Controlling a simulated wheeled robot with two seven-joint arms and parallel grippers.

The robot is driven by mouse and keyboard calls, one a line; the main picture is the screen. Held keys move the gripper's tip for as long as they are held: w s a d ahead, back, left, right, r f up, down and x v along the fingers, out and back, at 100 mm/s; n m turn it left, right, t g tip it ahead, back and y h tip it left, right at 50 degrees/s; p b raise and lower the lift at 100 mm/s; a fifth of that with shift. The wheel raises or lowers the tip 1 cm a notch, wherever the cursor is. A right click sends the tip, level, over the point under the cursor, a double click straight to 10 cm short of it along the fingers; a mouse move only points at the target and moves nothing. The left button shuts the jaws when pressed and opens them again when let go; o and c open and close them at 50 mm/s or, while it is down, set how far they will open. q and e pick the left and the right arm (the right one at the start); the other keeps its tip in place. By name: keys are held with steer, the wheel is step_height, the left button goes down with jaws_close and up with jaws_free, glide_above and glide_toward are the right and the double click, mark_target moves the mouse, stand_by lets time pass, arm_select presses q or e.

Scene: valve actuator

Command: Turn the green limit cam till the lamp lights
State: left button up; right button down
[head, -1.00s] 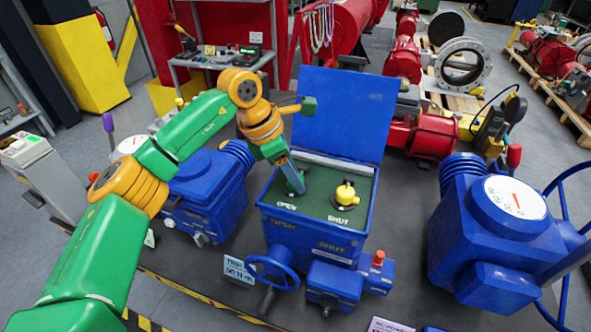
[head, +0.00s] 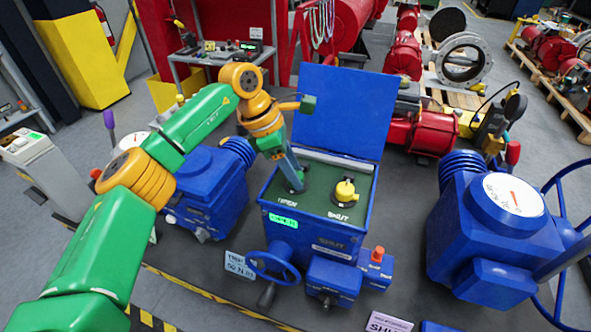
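The blue actuator box (head: 268,206) stands open in the middle, lid up, with a dark green panel (head: 316,205) inside. My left gripper (head: 297,187) points down at the panel's left side, above the OPEN label. It covers the spot where the green limit cam sits, so I cannot make out the cam or the finger gap. A yellow cam (head: 345,190) sits apart on the right, by the SHUT label. On the box front the OPEN lamp (head: 283,220) glows bright green; the SHUT lamp (head: 332,245) beside it is dark. My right gripper is not in view.
The raised blue lid (head: 343,112) stands behind the gripper. A blue handwheel (head: 272,266) and a small block with a red button (head: 377,254) are at the box's front. Blue actuators stand left (head: 205,195) and right (head: 490,240).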

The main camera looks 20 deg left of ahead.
arm_select(q)
steer(key=o, duration=0.4)
steer(key=shift+a+r, duration=0.1)
steer(key=shift+c, duration=0.2)
steer(key=shift+o, duration=0.2)
steer(key=shift+s+a, duration=0.1)
steer(key=shift+a, duration=0.05)
steer(key=b+v, duration=0.1)
steer(key=v, duration=0.6)
steer(key=shift+b, duration=0.35)
